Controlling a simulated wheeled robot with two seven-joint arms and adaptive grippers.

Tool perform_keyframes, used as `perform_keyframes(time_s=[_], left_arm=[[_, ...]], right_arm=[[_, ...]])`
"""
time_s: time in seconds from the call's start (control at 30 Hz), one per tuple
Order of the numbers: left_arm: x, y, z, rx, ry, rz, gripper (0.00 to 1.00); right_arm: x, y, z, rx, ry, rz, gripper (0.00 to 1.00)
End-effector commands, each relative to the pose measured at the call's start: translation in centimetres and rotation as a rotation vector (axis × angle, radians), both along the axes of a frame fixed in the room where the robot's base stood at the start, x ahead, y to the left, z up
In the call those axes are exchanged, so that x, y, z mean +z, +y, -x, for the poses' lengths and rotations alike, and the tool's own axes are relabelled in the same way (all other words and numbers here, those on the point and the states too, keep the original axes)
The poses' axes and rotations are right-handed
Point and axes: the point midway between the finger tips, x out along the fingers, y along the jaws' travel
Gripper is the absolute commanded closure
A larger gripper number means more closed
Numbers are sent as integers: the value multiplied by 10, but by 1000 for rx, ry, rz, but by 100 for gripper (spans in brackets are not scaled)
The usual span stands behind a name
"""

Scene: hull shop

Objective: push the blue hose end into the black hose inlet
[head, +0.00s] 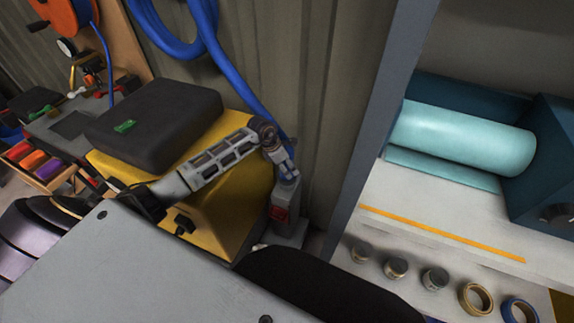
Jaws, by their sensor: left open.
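A thick blue hose (235,75) hangs on the wall and runs down to my left gripper (288,178). The gripper's jaws are open and point down, just above a grey post (288,197) with a red patch. The gripper hides the lower part of the hose, so I cannot tell whether the jaws are around the hose end. A small black fitting (183,222) on the front of the yellow machine (215,215) may be the hose inlet. It is left of and below the gripper, apart from it. My right gripper is not in view.
A grey frame upright (383,110) stands to the right, beside a shelf with a teal cylinder (460,137) and tape rolls (475,298). Corrugated wall (310,80) is behind the gripper.

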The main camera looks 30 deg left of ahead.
Motion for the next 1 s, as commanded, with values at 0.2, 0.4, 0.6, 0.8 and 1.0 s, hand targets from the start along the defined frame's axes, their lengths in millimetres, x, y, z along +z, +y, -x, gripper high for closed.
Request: perform_keyframes(time_s=[0.2, 0.4, 0.6, 0.8, 1.0], left_arm=[[9, 3, 2, 0, -2, -1, 28], [26, 8, 8, 0, -2, -2, 28], [49, 14, 14, 0, -2, -1, 28], [71, 21, 21, 0, -2, -2, 28], [93, 26, 28, 0, -2, -2, 28]], right_arm=[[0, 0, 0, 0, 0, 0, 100], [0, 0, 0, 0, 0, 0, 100], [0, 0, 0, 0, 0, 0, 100], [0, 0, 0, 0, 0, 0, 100], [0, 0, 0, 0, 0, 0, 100]])
